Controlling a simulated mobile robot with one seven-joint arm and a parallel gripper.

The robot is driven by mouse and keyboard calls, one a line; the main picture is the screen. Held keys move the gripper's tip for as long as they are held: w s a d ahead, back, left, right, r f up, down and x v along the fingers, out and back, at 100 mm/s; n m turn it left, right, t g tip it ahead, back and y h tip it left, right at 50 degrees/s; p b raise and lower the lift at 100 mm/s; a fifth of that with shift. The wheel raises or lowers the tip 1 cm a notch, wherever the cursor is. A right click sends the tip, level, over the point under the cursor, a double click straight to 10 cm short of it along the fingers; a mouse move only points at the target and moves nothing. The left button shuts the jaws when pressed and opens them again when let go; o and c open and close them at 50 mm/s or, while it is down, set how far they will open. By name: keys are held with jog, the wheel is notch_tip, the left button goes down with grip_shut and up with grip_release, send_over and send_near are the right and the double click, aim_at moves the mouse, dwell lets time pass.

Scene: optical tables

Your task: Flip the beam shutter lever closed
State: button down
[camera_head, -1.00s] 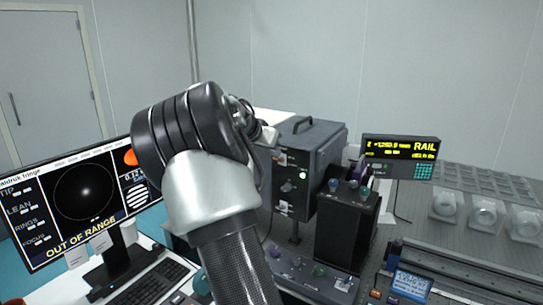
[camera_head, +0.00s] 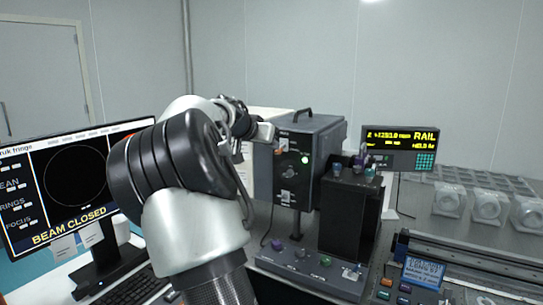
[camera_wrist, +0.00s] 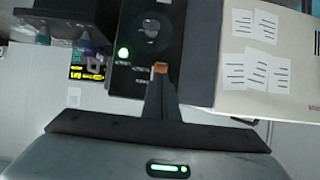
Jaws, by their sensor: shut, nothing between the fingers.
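The grey instrument box (camera_head: 318,145) with a top handle stands at the centre of the head view. Its dark front panel carries a round knob (camera_wrist: 150,28), a lit green lamp (camera_head: 305,160) and small labelled switch plates. My gripper (camera_wrist: 160,70) is shut and empty, its narrow fingers reaching the panel's edge beside the lamp in the wrist view; an orange patch shows at their tip. In the head view my gripper (camera_head: 268,132) is at the panel's upper left. The shutter lever is not clearly made out; my fingers may hide it. The monitor (camera_head: 70,190) reads "BEAM CLOSED".
A black block (camera_head: 345,215) with coloured knobs stands right of the box. A rail display (camera_head: 400,140), a small blue screen (camera_head: 423,271) and several clear-cased mounts (camera_head: 487,206) are further right. A keyboard (camera_head: 128,288) lies below the monitor. Papers (camera_wrist: 255,50) show beside the box.

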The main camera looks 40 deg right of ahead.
jog(key=shift+d+r, duration=0.1)
jog(key=shift+r, duration=0.2)
jog(key=shift+r+p, duration=0.6)
jog(key=shift+r, duration=0.05)
